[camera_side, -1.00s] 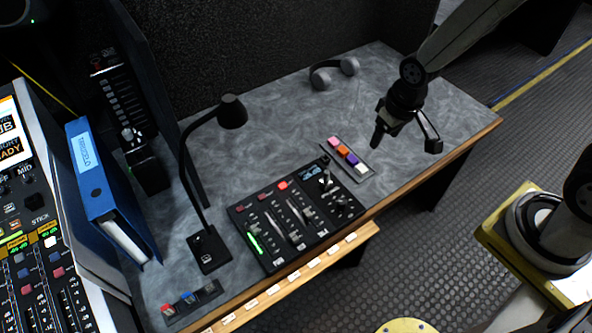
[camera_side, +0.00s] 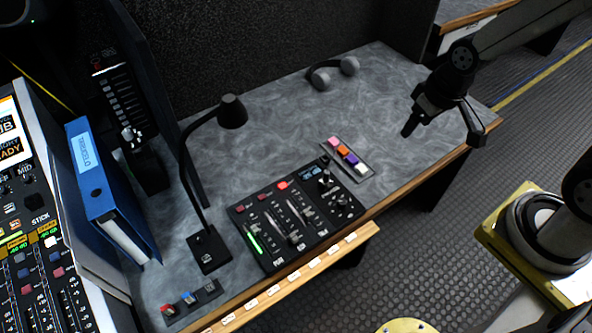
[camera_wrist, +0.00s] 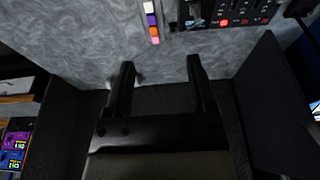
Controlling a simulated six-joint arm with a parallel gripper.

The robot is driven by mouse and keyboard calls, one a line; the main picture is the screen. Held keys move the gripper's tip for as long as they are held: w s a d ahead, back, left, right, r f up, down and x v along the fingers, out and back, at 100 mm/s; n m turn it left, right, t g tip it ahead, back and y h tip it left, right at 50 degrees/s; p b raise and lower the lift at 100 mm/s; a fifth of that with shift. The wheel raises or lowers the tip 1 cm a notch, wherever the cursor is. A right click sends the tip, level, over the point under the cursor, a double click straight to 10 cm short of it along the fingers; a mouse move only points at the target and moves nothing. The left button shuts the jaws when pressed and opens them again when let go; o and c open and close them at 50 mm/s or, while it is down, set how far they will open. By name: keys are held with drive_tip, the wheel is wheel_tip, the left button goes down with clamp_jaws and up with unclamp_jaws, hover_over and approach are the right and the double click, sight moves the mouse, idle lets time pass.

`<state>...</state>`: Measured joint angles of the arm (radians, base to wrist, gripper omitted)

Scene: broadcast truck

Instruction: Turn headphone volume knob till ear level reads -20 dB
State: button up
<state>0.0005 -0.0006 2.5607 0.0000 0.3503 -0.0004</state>
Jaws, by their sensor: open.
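The black control panel (camera_side: 272,246) lies on the grey desk, with faders, lit buttons and a small blue display (camera_side: 311,171). A knob (camera_side: 324,179) stands up near the display, with smaller knobs below it. I cannot tell which is the headphone volume, and the display reading is too small to read. Grey headphones (camera_side: 333,73) lie at the back of the desk. My gripper (camera_side: 443,135) is open and empty, above the desk's right end, apart from the panel. In the wrist view the open fingers (camera_wrist: 161,70) show, with part of the panel (camera_wrist: 232,12) at the top.
A strip of coloured buttons (camera_side: 347,155) lies right of the panel. A black desk lamp (camera_side: 232,111) arches up on the left. A blue binder (camera_side: 92,175) and a mixing console (camera_side: 40,270) stand further left. The desk's right part is clear.

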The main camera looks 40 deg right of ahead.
drive_tip(key=shift+w, duration=0.15)
idle(0.5)
drive_tip(key=g, duration=0.3)
hover_over(342, 201)
wheel_tip(342, 201, down, 19)
drive_tip(key=shift+d+r, duration=0.15)
drive_tip(key=shift+f, duration=0.5)
drive_tip(key=shift+f, duration=0.15)
drive_tip(key=shift+f, duration=3.7)
